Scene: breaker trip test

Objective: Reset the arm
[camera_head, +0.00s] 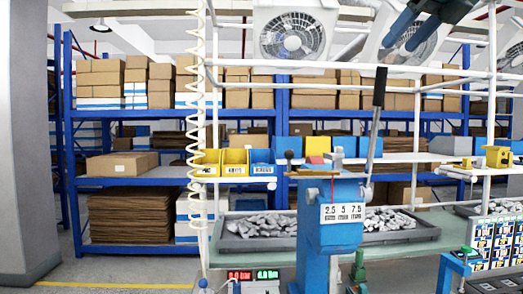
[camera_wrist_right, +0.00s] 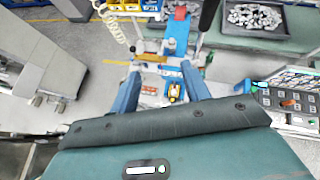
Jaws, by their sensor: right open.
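My right gripper (camera_head: 400,38) is at the upper right of the head view, high in the air, with dark blue fingers pointing down and left. In the right wrist view its two blue fingers (camera_wrist_right: 161,92) are spread apart, with nothing held between them. A blue test stand (camera_head: 335,238) marked 2.5, 5, 7.5 stands below it. The stand has a long lever with a black grip (camera_head: 380,88), tilted slightly right of upright. The gripper is above and right of the grip, apparently apart from it. My left gripper does not show.
A grey tray of metal parts (camera_head: 230,241) sits behind the stand on the bench. Yellow and blue bins (camera_head: 235,162) stand above it. A coiled cream hose (camera_head: 197,100) hangs at left. A panel of breakers (camera_head: 494,245) is at far right. Floor at left is clear.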

